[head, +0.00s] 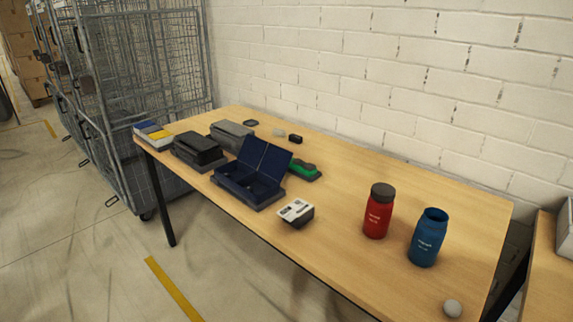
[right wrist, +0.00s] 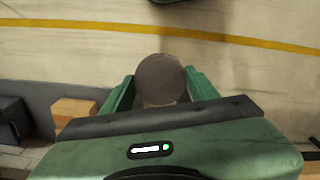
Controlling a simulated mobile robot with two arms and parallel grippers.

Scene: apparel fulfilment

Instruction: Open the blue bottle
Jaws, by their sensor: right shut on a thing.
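The blue bottle (head: 427,238) stands upright near the right end of the table in the head view. Its top is open and uncapped, with the dark mouth showing. A red bottle (head: 378,211) with a dark grey cap stands upright just left of it. In the right wrist view my right gripper (right wrist: 162,87) is shut on a round dark grey cap (right wrist: 160,76), held between its green fingers. The floor lies behind the cap there, and no bottle shows under it. Neither gripper shows in the head view, and my left gripper is in no view.
The wooden table (head: 335,200) also bears an open dark blue box (head: 250,175), a white-topped container (head: 296,213), a green item (head: 304,171), other cases and a pale ball (head: 452,308) at the near right edge. Wire cages (head: 140,90) stand left; a brick wall is behind.

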